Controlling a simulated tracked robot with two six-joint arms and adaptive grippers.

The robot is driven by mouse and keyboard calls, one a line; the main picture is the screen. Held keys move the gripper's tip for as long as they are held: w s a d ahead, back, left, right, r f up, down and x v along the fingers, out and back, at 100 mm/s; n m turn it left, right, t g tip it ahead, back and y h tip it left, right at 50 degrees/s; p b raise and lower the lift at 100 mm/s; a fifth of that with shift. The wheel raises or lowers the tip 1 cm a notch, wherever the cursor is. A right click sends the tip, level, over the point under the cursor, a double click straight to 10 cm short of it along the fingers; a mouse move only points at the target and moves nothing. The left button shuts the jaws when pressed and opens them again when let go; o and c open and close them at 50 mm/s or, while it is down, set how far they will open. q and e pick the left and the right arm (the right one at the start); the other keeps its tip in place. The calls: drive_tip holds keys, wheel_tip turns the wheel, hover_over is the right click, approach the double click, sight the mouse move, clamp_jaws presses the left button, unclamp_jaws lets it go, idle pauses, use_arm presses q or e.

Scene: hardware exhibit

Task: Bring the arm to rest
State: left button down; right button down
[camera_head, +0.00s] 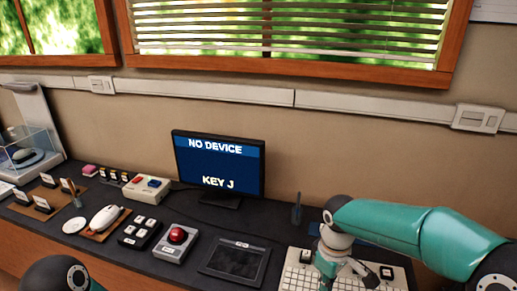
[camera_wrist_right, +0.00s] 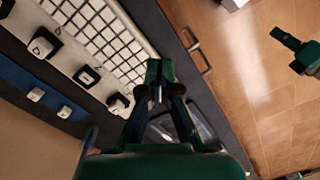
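My right arm (camera_head: 400,228) reaches in from the right in the head view, over the white keyboard (camera_head: 292,280). My right gripper (camera_head: 327,284) points down there, its tips partly cut off by the frame edge. In the right wrist view the gripper's fingers (camera_wrist_right: 158,78) meet with nothing visible between them. The keyboard (camera_wrist_right: 105,38) lies to their left. A link of my left arm (camera_head: 55,275) shows at the bottom left of the head view. A green and dark part at the right of the wrist view (camera_wrist_right: 300,50) may be my left gripper.
A monitor (camera_head: 218,165) reads "NO DEVICE" and "KEY J". A red button box (camera_head: 176,243), black pad (camera_head: 235,262), mouse (camera_head: 106,217) and switch box (camera_head: 147,189) stand on the dark table. Loose large keycaps (camera_head: 387,271) lie on the keyboard board. Floor (camera_wrist_right: 265,100) lies beyond the table edge.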

drive_tip(key=s+f, duration=0.1)
drive_tip(key=f, duration=0.1)
drive_tip(key=s+d+f+g, duration=0.1)
drive_tip(key=f, duration=0.1)
drive_tip(key=s+d+f+g, duration=0.1)
drive_tip(key=f, duration=0.1)
drive_tip(key=shift+d+f, duration=0.1)
drive_tip(key=shift+f, duration=0.15)
drive_tip(key=s+a+f+m+t+y, duration=0.1)
drive_tip(key=s+a+f+m+y, duration=0.1)
drive_tip(key=s+f+m, duration=0.3)
drive_tip(key=s+a+f+m+t+y, duration=0.2)
drive_tip(key=s+a+f+m, duration=0.2)
drive_tip(key=s+f, duration=0.6)
drive_tip(key=shift+s+f+m, duration=0.3)
drive_tip(key=shift+f+m, duration=0.4)
drive_tip(key=shift+f, duration=1.4)
